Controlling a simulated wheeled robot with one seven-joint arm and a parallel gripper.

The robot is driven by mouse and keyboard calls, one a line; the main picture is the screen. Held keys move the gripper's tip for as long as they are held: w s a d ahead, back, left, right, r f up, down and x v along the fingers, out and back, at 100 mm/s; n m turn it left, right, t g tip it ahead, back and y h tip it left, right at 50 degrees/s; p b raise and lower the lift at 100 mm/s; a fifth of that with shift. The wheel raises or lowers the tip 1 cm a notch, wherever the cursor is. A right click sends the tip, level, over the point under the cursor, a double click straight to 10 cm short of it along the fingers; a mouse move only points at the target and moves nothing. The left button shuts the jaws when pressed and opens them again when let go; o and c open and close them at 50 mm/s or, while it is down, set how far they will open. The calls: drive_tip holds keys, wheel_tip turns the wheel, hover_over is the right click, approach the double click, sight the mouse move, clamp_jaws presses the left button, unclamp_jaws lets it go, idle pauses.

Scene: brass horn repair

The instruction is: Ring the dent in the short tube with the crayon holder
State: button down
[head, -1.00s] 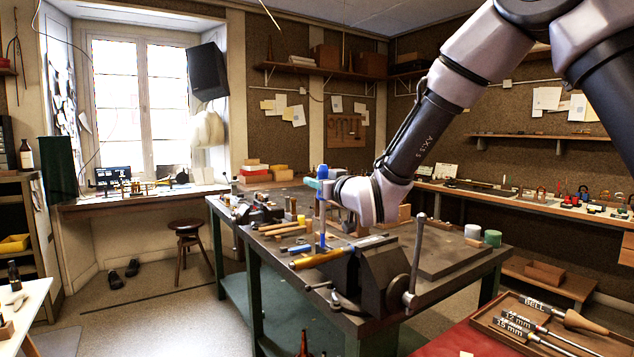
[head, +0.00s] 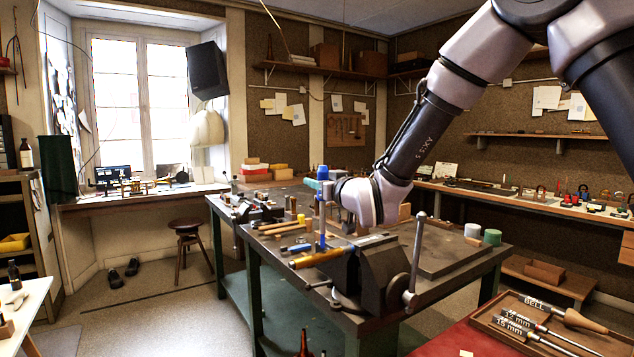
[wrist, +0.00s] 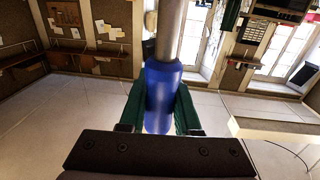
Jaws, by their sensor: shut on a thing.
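My gripper (head: 322,187) is shut on the crayon holder (head: 322,172), which stands roughly upright over the front of the workbench. Its blue body (wrist: 159,95) also shows between my green fingers in the wrist view, with a grey metal shaft beyond it. The short tube (head: 317,259) is brass-coloured and lies nearly level at the jaws of the dark vise (head: 385,268). The holder's blue lower end reaches down to or just above the tube; I cannot tell whether it touches. The dent and any mark around it are too small to make out.
The vise handle (head: 416,252) stands up to the right of the tube. Wooden-handled tools (head: 283,227) and small parts lie behind the tube on the bench. A tray (head: 492,313) of labelled rods is at the front right.

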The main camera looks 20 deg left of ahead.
drive_tip(key=shift+f, duration=0.4)
drive_tip(key=shift+w+d, duration=0.1)
drive_tip(key=shift+d, duration=0.4)
idle(0.7)
drive_tip(key=shift+s+d+f, duration=0.15)
drive_tip(key=shift+s, duration=0.1)
idle(0.4)
